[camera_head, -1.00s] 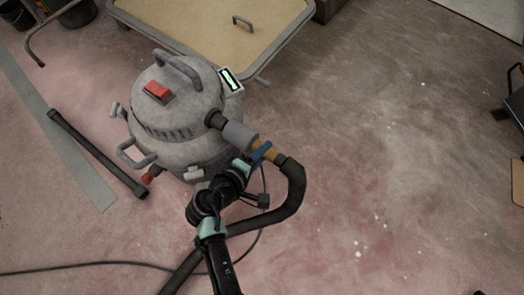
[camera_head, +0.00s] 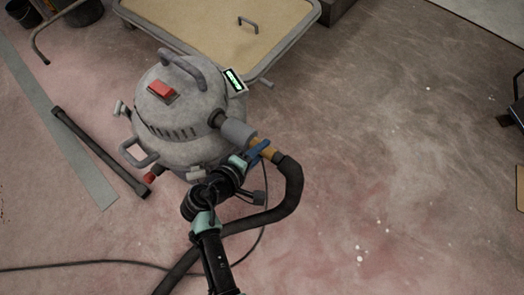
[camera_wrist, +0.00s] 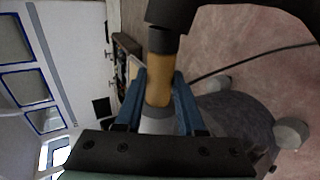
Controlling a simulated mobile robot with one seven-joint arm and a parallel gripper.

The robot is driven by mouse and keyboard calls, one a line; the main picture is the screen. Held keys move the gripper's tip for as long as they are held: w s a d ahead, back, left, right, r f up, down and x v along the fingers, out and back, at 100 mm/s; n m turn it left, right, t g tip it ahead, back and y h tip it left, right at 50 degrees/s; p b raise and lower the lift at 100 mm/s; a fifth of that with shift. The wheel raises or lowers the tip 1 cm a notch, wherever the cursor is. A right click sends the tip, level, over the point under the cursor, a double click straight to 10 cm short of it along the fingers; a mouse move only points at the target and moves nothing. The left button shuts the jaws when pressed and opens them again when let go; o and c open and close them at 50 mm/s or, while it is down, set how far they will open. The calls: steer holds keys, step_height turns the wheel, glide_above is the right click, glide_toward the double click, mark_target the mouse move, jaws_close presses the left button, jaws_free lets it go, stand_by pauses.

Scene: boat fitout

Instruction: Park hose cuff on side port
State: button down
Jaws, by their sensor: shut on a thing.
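The grey drum vacuum (camera_head: 180,125) stands upright on the floor with a red switch on top. Its dark side port (camera_head: 217,119) points to the lower right. A grey sleeve (camera_head: 238,131) lines up with the port and appears to meet it; how deeply it is seated I cannot tell. The tan hose cuff (camera_head: 266,148) continues from the sleeve to the black hose (camera_head: 292,185). My gripper (camera_head: 258,152) is shut on the tan cuff. In the wrist view my gripper's blue fingers (camera_wrist: 160,88) flank the tan cuff (camera_wrist: 159,66), with the grey sleeve (camera_wrist: 158,113) beyond it.
A cart with a tan top (camera_head: 220,25) stands behind the vacuum. A dark tube (camera_head: 100,150) lies on the floor to the left, by a flat grey strip (camera_head: 60,125). A thin cable (camera_head: 90,265) crosses the floor.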

steer(key=shift+w+a+b, duration=0.5)
steer(key=shift+w+a, duration=0.3)
steer(key=shift+a, duration=0.35)
steer(key=shift+a, duration=0.1)
steer(key=shift+w+a+r, duration=0.1)
steer(key=shift+w+a, duration=0.1)
steer(key=shift+a, duration=0.25)
steer(key=shift+c, duration=2.2)
jaws_free()
steer(key=shift+d, duration=0.2)
steer(key=p, duration=0.5)
glide_toward(249, 144)
steer(key=v, duration=0.3)
steer(key=shift+a+r, duration=0.1)
